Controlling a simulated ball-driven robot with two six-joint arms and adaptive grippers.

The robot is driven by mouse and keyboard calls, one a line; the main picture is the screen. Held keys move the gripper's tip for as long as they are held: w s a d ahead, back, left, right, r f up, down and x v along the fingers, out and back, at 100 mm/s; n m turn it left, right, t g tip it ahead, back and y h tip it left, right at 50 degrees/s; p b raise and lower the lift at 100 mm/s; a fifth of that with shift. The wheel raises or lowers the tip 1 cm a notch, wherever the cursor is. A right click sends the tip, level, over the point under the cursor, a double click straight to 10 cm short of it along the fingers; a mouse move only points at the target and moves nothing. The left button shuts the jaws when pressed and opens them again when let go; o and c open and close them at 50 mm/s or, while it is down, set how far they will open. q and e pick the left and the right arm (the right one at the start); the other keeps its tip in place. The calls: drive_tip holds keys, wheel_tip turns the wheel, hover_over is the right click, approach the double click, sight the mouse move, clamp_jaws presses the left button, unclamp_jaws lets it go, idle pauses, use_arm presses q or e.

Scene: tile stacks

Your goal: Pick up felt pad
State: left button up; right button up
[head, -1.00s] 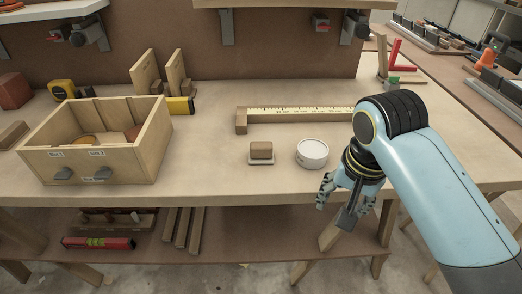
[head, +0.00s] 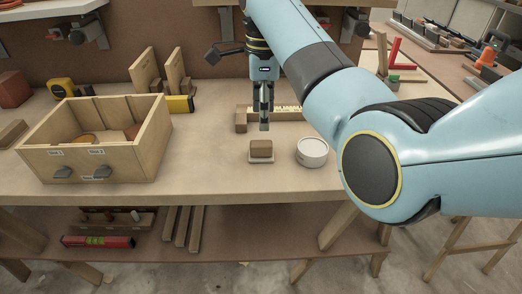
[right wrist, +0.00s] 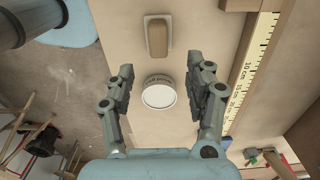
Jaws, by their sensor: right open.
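No item is clearly marked as the felt pad. A brown block (head: 261,148) sits on a thin pale base (head: 262,160) on the bench, which may be the felt pad; it shows at the top of the right wrist view (right wrist: 157,38). A round white tin (head: 312,152) stands just right of it; the tin also shows between my fingers in the right wrist view (right wrist: 159,95), its label too small to read surely. My right gripper (head: 264,122) points down, open and empty, above the bench near the block. My left gripper is not in view.
A wooden box (head: 92,165) with two labelled fronts holds an orange round piece and a brown piece at left. A yellow ruler on a wooden strip (head: 288,114) lies behind the tin. The bench front between box and block is clear.

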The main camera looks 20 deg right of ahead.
sight(261, 143)
wheel_tip(261, 143, down, 4)
drive_tip(key=shift+f, duration=0.1)
drive_tip(key=f, duration=0.3)
drive_tip(key=f+b, duration=0.1)
drive_tip(key=f, duration=0.1)
drive_tip(key=shift+a+f, duration=0.3)
drive_tip(key=shift+s, duration=0.15)
clamp_jaws()
